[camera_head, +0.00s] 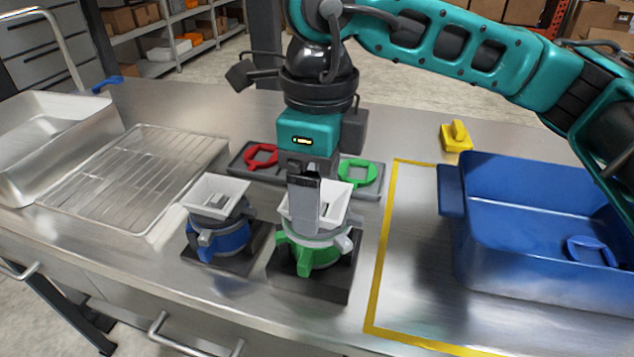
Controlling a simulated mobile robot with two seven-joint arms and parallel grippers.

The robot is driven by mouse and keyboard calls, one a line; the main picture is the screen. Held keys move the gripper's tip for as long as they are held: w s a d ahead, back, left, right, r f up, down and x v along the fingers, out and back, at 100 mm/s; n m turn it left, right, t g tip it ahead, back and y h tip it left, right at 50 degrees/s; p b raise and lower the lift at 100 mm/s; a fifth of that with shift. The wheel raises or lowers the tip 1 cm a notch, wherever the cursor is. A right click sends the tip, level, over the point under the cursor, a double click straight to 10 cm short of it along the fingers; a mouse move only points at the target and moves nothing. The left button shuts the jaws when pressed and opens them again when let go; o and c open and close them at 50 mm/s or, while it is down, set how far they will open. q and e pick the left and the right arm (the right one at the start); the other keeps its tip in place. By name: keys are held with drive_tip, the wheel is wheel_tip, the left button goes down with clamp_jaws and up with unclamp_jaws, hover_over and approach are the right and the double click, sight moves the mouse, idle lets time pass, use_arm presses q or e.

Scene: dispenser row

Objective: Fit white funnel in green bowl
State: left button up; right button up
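The green bowl (308,258) is a round green base with a grey collar, standing on a dark block near the front of the counter. A white square-mouthed funnel (335,207) sits upright at its top; the join is partly hidden, so I cannot tell how deep it sits. My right gripper (304,205) points down at this funnel, its grey finger overlapping the funnel's middle. The fingers line up with the view, so I cannot tell whether they are open or shut on it. My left gripper is not in view.
A blue bowl (222,241) with another white funnel (216,196) stands just left. A blue bin (520,265) stands right, a wire rack (140,175) left.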

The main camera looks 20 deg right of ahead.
drive_tip(key=shift+r, duration=0.15)
drive_tip(key=shift+r+p, duration=0.85)
drive_tip(key=shift+r, duration=0.75)
drive_tip(key=o, duration=0.4)
